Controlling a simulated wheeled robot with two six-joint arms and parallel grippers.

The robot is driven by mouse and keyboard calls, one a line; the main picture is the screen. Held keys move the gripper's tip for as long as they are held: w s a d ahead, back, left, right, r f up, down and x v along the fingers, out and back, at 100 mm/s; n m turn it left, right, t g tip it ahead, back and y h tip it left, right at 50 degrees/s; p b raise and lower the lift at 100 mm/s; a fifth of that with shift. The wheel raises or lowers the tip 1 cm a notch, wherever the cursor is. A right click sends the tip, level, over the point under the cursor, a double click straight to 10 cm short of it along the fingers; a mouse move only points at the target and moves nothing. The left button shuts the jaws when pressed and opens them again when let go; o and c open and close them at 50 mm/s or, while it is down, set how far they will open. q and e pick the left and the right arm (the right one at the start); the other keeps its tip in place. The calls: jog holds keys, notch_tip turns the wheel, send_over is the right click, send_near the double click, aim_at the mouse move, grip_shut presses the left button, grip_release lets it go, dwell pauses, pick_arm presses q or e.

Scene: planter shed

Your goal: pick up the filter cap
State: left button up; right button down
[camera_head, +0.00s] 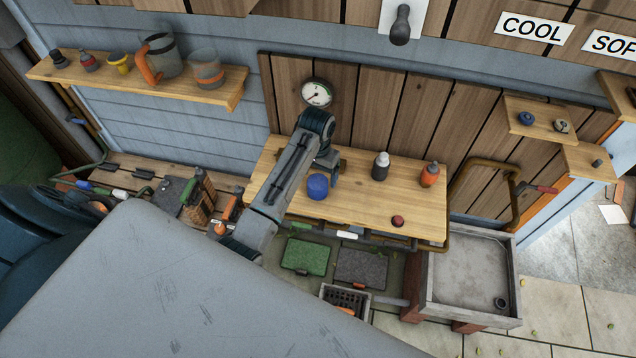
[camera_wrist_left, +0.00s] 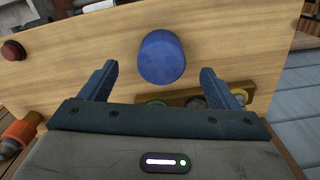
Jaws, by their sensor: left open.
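A blue round cap (camera_head: 318,186), which looks like the filter cap, sits on the wooden workbench (camera_head: 370,208). In the left wrist view the blue cap (camera_wrist_left: 161,52) lies ahead, between the lines of the two fingers. My left gripper (camera_head: 329,172) is open and empty, just beside and above the cap in the head view. In the left wrist view its fingers (camera_wrist_left: 159,76) stand apart, and I see no contact with the cap. My right gripper is not in view.
A dial gauge (camera_head: 317,93) is on the wall behind. A grey sink (camera_head: 467,270) is at the right. The bench middle is clear.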

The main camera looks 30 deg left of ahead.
aim_at(317, 182)
pick_arm(q)
jog(key=shift+a+f+p, duration=0.1)
jog(key=shift+f+p, duration=0.3)
jog(key=shift+f, duration=0.1)
jog(key=f, duration=0.1)
jog(key=f+p, duration=0.1)
jog(key=f, duration=0.2)
jog(key=shift+w+p, duration=0.25)
jog(key=shift+p, duration=0.15)
jog(key=shift+f, duration=0.3)
jog(key=c, duration=0.9)
jog(key=shift+c, duration=0.8)
